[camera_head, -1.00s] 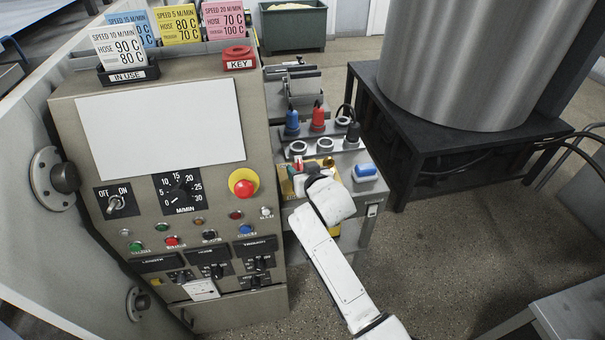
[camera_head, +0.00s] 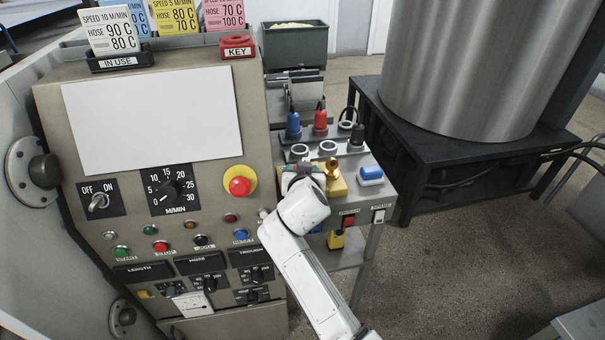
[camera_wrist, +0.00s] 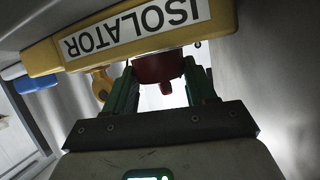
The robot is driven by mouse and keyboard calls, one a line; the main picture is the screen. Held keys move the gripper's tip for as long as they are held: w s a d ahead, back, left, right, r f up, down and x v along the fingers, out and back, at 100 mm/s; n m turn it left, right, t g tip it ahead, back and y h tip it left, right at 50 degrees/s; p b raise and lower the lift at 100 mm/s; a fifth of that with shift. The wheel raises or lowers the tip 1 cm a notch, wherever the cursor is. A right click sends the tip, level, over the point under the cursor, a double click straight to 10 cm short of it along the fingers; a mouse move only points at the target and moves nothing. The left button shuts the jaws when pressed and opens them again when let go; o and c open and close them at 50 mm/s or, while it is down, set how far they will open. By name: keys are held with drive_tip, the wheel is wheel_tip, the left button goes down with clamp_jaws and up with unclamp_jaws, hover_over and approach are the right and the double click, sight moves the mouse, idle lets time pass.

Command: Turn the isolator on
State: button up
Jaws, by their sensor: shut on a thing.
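The isolator is a yellow housing (camera_wrist: 45,57) with a white ISOLATOR label, upside down across the top of the wrist view. A red knob (camera_wrist: 157,68) projects from it. My gripper (camera_wrist: 164,88) has its green fingers on either side of the knob and is shut on it. In the head view, my gripper (camera_head: 298,178) is at the left side of the small bench beside the control panel. Yellow of the isolator (camera_head: 338,187) shows just right of it; my wrist hides most of the knob there.
A brass-coloured fitting (camera_head: 332,168) and a blue-topped part (camera_head: 371,173) stand to the right. Blue (camera_head: 293,125) and red (camera_head: 320,120) connectors are behind. The control panel (camera_head: 205,205) is close on the left. A large metal drum (camera_head: 455,70) stands on a dark stand at right.

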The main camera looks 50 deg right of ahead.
drive_tip(key=o, duration=1.5)
drive_tip(key=shift+a, duration=0.1)
drive_tip(key=v, duration=1)
drive_tip(key=shift+s+a+r+b, duration=0.15)
drive_tip(key=shift+s+a+b, duration=0.05)
drive_tip(key=shift+b, duration=0.1)
